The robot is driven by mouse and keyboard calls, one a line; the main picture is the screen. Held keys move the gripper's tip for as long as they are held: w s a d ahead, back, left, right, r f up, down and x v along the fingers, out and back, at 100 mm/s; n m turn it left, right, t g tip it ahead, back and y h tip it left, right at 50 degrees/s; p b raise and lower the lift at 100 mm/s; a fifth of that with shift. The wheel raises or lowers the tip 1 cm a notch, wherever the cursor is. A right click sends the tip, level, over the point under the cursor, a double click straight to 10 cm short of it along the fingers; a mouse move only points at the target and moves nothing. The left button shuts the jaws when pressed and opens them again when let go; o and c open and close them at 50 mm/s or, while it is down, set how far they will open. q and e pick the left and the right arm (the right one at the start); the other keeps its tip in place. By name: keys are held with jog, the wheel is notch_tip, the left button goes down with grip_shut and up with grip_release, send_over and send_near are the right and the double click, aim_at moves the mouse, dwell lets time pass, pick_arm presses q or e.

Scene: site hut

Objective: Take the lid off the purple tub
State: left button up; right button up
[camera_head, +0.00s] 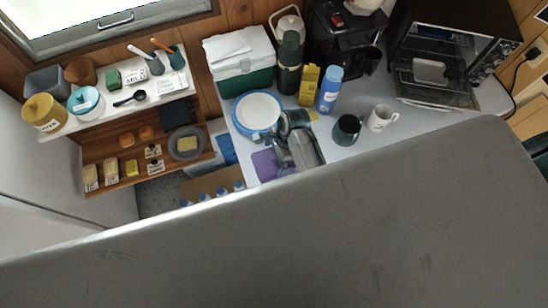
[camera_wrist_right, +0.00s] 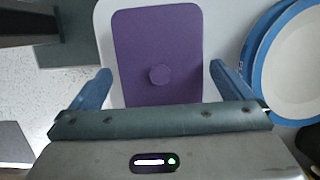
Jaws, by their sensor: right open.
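The purple tub's lid (camera_wrist_right: 180,40) is a flat rounded rectangle with a small round knob (camera_wrist_right: 160,75) in its middle. The lid fills the middle of the wrist view and hides the tub's walls from above. In the head view the purple tub (camera_head: 264,163) is at the counter's left front edge, partly behind my right arm. My right gripper (camera_wrist_right: 160,70) is open, with a blue finger on either side of the lid and knob. Nothing is between the fingers' tips in their grip. It also shows in the head view (camera_head: 276,152). My left gripper is not in view.
A blue-rimmed plate stack (camera_head: 257,110) sits close behind the tub. A green mug (camera_head: 347,129), white mug (camera_head: 382,118), yellow carton (camera_head: 309,86) and blue bottle (camera_head: 329,90) stand to the right. Shelves (camera_head: 100,138) with goods are at left. Some counter is clear around the mugs.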

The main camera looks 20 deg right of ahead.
jog(key=shift+f, duration=0.15)
jog(key=c, duration=0.7)
jog(key=shift+c, duration=0.2)
jog(key=shift+w+r, duration=0.1)
jog(key=shift+r, duration=0.1)
